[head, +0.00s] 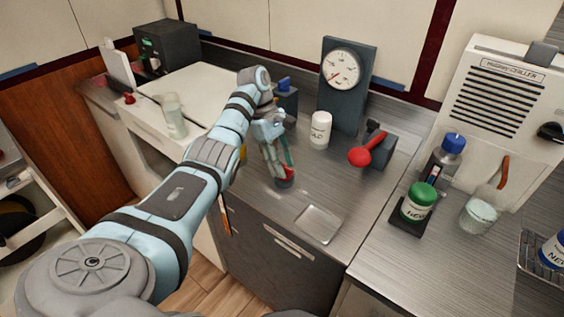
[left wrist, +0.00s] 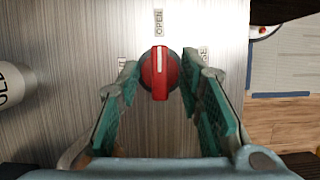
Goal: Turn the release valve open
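The release valve is a red round knob (left wrist: 160,73) with a raised grip bar and a white line, seen in the left wrist view. The white line points up towards the label OPEN (left wrist: 159,22). Labels on its left and right are partly hidden by the fingers. My left gripper (left wrist: 160,88) is open, with one green-padded finger on each side of the knob and a gap on both sides. In the head view my left gripper (head: 281,172) points down at the metal counter and mostly hides the knob. My right gripper is in neither view.
A white canister (head: 320,130), a gauge panel (head: 346,75) and a red-ended lever (head: 364,154) stand near the gripper. A green-lidded jar (head: 418,203), a flask (head: 482,212) and a chiller (head: 503,105) are at right. A square plate (head: 319,223) lies on the counter in front.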

